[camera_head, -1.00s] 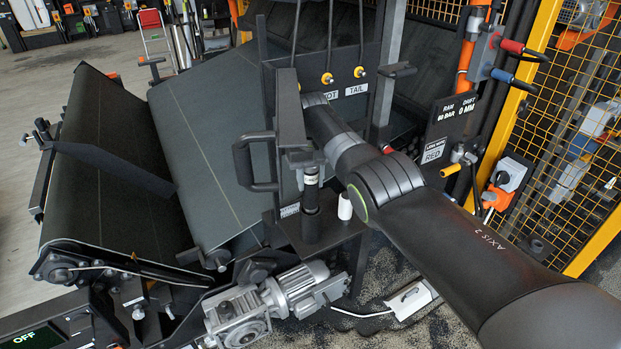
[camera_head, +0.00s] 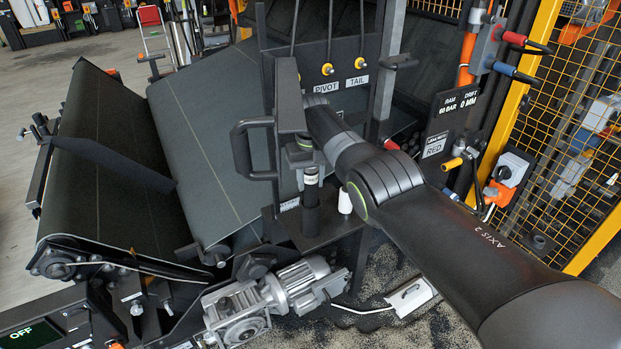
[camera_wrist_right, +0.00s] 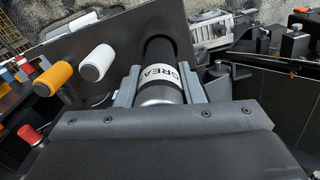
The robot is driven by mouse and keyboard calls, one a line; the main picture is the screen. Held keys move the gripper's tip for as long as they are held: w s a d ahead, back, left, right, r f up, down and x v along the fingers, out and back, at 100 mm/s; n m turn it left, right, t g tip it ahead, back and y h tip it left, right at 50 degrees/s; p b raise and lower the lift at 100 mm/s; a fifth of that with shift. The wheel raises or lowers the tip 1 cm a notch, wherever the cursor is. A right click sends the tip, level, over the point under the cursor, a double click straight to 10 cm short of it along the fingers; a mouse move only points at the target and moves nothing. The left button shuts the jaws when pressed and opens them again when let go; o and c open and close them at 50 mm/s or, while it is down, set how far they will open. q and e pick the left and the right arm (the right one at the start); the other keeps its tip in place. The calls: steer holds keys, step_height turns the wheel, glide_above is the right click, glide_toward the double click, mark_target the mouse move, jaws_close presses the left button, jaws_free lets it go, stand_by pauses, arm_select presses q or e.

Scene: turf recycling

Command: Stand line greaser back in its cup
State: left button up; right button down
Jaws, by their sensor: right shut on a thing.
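The line greaser (camera_head: 311,178), a dark cylinder with a white band, stands upright between the jaws of my right gripper (camera_head: 303,155). My left gripper is out of view.
A white cylinder (camera_head: 345,201) stands close to the right of the cup. A black loop handle (camera_head: 240,150) is left of my gripper. A dark panel with PIVOT and TAIL labels (camera_head: 357,81) rises behind. A grey motor (camera_head: 300,280) lies below the shelf.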

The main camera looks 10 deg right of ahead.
steer(key=shift+f+b, duration=0.5)
steer(key=shift+f, duration=0.1)
steer(key=c, duration=0.9)
jaws_free()
steer(key=shift+f, duration=0.1)
steer(key=shift+r, duration=0.4)
step_height(320, 180, up, 10)
steer(key=shift+r+b, duration=0.25)
steer(key=shift+b, duration=1)
steer(key=shift+r+p, duration=0.3)
steer(key=shift+r, duration=2.85)
